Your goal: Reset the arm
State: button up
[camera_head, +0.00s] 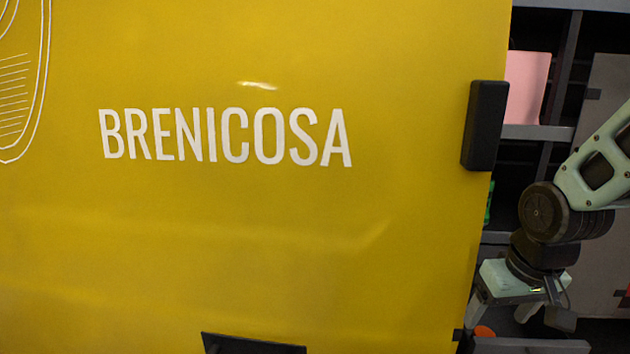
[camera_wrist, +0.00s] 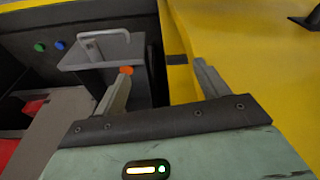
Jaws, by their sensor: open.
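My gripper (camera_wrist: 163,75) is open in the wrist view, with its two fingers apart and nothing seen between them. The left finger overlaps a grey box with a bar handle (camera_wrist: 103,46) in the picture; I cannot tell whether they touch. The right finger lies against the view of a yellow panel (camera_wrist: 240,50). In the head view my arm hangs at the right, beside the right edge of the yellow panel (camera_head: 250,230), with the gripper low down and its fingertips hard to make out.
The panel, lettered BRENICOSA, fills most of the head view, with a black block (camera_head: 485,125) at its right edge. Behind are shelves with a pink item (camera_head: 527,88). The wrist view shows a green button (camera_wrist: 39,47), a blue button (camera_wrist: 59,45) and an orange piece (camera_wrist: 126,70).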

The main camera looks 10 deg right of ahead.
jog(key=s+a+f+n+g+b, duration=0.1)
jog(key=s+a+f+n+b, duration=0.3)
jog(key=s+a+f+b, duration=0.3)
jog(key=s+a+f+n+g+b, duration=0.1)
jog(key=s+a+f+n+b, duration=0.3)
jog(key=s+a+f+b, duration=0.3)
jog(key=a+f+b, duration=0.1)
jog(key=a+b, duration=0.3)
jog(key=a, duration=0.1)
jog(key=shift+f+y, duration=0.3)
jog(key=shift+f, duration=0.05)
jog(key=shift+a, duration=0.1)
